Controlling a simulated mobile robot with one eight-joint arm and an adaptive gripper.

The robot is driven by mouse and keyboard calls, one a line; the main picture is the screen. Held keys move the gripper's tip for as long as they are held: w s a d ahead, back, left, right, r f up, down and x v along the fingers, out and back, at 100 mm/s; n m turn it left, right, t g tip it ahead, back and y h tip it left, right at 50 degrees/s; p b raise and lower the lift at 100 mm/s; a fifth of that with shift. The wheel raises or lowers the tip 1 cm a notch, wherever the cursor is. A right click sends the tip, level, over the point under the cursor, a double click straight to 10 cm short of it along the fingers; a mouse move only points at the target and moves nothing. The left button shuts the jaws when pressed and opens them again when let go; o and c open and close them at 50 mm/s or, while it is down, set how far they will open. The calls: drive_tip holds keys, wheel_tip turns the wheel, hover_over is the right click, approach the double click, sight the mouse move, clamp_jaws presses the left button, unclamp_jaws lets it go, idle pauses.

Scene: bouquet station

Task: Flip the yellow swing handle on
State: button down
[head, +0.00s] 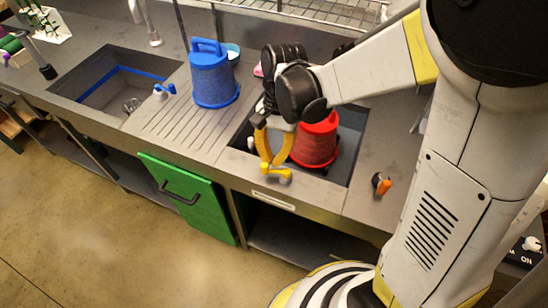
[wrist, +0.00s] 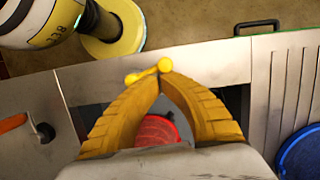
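The yellow swing handle (head: 284,175) is small, with a rounded knob, at the front edge of the right sink. In the wrist view the yellow handle (wrist: 148,73) lies just beyond my fingertips, its bar pointing left from the larger knob. My gripper (head: 273,165) reaches down over the sink's front rim, with its yellow-orange fingers bowed and their tips drawn together. In the wrist view the tips of my gripper (wrist: 161,84) meet right at the knob. I cannot tell whether they touch it. The handle's base is partly hidden by the fingers.
A red bucket (head: 317,142) stands in the right sink, just behind my gripper. A blue bucket (head: 213,80) stands on the ribbed drainboard. A blue handle (head: 165,90) is by the left sink, and an orange handle (head: 381,184) is on the counter at right.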

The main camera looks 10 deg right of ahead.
sight(265, 163)
drive_tip(key=n, duration=0.1)
drive_tip(key=s+n+h, duration=0.1)
drive_tip(key=n, duration=0.1)
drive_tip(key=a+n, duration=0.1)
drive_tip(key=n, duration=0.1)
drive_tip(key=shift+s+a, duration=0.1)
drive_tip(key=shift+s, duration=0.25)
drive_tip(key=shift+s+a+n+h+p, duration=0.15)
drive_tip(key=shift+s+n+h, duration=0.2)
drive_tip(key=shift+n, duration=0.75)
drive_tip(key=shift+s+d+n+h+p, duration=0.15)
drive_tip(key=shift+s+n+h, duration=0.2)
drive_tip(key=shift+n, duration=0.75)
drive_tip(key=shift+s+a, duration=0.1)
drive_tip(key=shift+s, duration=0.25)
drive_tip(key=v, duration=1.2)
drive_tip(key=shift+w, duration=0.2)
